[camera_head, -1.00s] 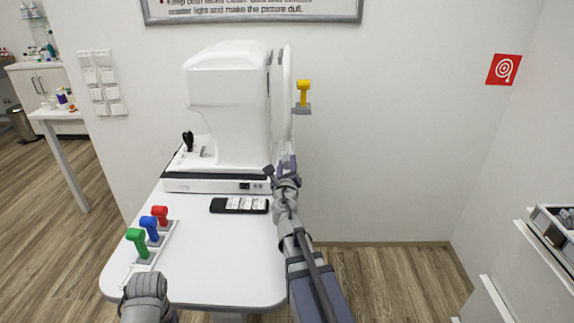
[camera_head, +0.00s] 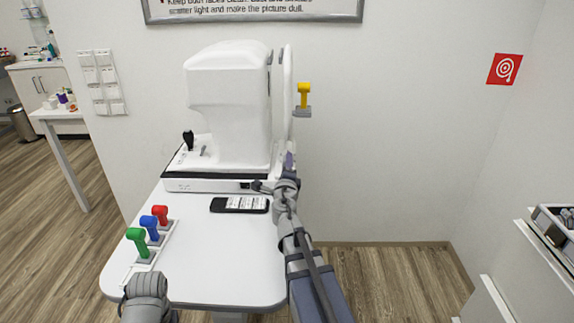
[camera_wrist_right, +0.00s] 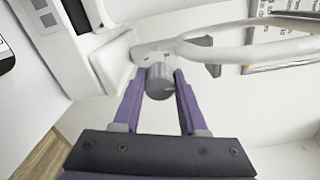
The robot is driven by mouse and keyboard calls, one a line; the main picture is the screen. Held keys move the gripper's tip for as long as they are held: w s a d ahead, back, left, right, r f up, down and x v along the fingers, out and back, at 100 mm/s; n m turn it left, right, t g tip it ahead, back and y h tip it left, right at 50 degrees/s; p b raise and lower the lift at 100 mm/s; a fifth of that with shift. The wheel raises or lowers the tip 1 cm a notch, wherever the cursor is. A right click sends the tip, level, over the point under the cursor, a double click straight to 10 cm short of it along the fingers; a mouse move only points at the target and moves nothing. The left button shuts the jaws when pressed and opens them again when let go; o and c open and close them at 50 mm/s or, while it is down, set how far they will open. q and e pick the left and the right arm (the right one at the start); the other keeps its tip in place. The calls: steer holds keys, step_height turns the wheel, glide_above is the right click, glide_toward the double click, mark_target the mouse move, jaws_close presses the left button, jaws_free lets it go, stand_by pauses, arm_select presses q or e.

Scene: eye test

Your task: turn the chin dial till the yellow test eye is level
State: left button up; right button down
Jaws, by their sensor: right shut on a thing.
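The yellow test eye (camera_head: 304,92) stands upright on a small grey bracket (camera_head: 301,112) at the right side of the white eye machine (camera_head: 228,100). The chin dial (camera_wrist_right: 159,85) is a short grey cylinder, seen in the right wrist view. My right gripper (camera_wrist_right: 160,76) is shut on it, with one purple finger on each side. In the head view my right gripper (camera_head: 290,160) is at the machine's lower right, where my own arm and fingers hide the dial.
Green (camera_head: 137,241), blue (camera_head: 150,226) and red (camera_head: 160,213) test eyes stand in a white rack at the table's left. A dark remote-like object (camera_head: 239,205) lies before the machine. The front of the white table (camera_head: 220,270) is clear.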

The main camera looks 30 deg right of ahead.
steer(key=shift+n, duration=0.5)
steer(key=shift+c, duration=2.2)
jaws_free()
steer(key=v, duration=0.8)
